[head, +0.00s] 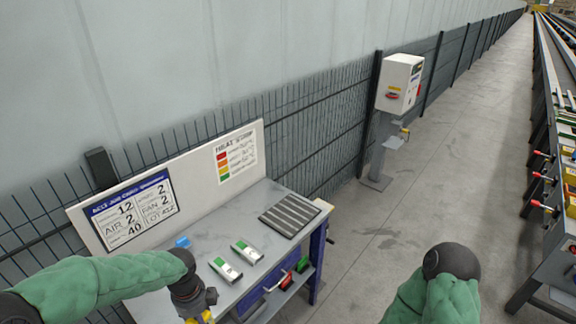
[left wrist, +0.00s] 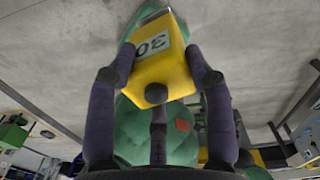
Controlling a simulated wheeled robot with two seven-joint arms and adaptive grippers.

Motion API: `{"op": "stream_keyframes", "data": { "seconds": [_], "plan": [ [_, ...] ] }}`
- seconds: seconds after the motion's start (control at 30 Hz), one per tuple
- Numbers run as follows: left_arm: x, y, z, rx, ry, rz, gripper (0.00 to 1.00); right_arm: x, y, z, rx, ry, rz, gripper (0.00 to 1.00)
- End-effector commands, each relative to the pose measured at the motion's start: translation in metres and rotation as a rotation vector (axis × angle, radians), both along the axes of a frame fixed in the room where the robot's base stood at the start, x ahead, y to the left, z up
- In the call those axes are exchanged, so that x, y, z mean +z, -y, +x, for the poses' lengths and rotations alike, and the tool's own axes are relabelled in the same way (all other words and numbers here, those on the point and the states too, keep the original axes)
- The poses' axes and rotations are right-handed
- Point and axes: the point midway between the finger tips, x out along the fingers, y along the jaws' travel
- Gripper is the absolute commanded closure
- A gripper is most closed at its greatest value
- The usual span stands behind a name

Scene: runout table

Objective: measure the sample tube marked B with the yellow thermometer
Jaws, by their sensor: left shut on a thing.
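My left gripper (left wrist: 161,68) is shut on the yellow thermometer (left wrist: 158,75), one finger on each side. The thermometer has a pale display reading 30, upside down in the left wrist view, and a dark round knob. In the head view my left gripper (head: 202,308) is at the bottom edge, in front of the table, with a bit of yellow at it. Two white-and-green pieces (head: 225,269) (head: 247,251) lie on the table beyond it. I cannot tell whether they are sample tubes, and no letter B is readable. My right gripper is out of view.
The grey table (head: 205,246) also holds a small blue item (head: 183,241) and a dark ribbed mat (head: 289,215). A whiteboard (head: 180,190) stands behind it. Red and green items (head: 287,280) sit below the tabletop. A white box on a post (head: 398,83) stands farther back. The floor between is clear.

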Motion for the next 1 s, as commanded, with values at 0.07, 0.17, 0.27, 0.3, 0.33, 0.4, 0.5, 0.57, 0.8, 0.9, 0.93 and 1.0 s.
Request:
{"op": "stream_keyframes", "data": {
  "seconds": [0.07, 0.17, 0.27, 0.3, 0.33, 0.4, 0.5, 0.57, 0.8, 0.9, 0.93, 1.0],
  "plan": [
    [-0.006, 0.002, 0.003, 0.06, 0.001, 0.0, 0.72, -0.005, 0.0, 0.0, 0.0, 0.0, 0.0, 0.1],
    [-0.015, 0.004, 0.006, 0.171, 0.001, -0.001, 0.72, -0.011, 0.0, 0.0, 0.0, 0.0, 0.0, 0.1],
    [-0.025, 0.008, 0.009, 0.308, 0.0, -0.001, 0.72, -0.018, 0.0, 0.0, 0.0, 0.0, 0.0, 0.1],
    [-0.03, 0.009, 0.011, 0.369, -0.001, -0.001, 0.72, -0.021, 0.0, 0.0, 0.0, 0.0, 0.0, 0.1],
    [-0.033, 0.011, 0.012, 0.414, -0.001, -0.001, 0.72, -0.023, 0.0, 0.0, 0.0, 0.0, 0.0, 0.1],
    [-0.04, 0.013, 0.015, 0.518, -0.001, -0.001, 0.72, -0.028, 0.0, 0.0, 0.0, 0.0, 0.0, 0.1],
    [-0.051, 0.017, 0.019, 0.668, 0.001, -0.001, 0.72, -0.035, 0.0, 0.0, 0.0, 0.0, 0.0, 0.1],
    [-0.057, 0.02, 0.021, 0.757, 0.0, -0.001, 0.72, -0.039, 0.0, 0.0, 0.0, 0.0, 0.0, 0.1],
    [-0.083, 0.029, 0.03, 1.116, 0.001, -0.002, 0.72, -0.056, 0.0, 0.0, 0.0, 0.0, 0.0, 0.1],
    [-0.094, 0.034, 0.034, 1.265, 0.0, -0.002, 0.72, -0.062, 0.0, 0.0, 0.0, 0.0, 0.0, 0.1],
    [-0.097, 0.035, 0.035, 1.31, 0.0, -0.002, 0.72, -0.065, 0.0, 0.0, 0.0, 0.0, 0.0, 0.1],
    [-0.104, 0.038, 0.037, 1.414, 0.001, -0.003, 0.72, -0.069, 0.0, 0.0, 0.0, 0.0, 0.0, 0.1]
  ]
}}
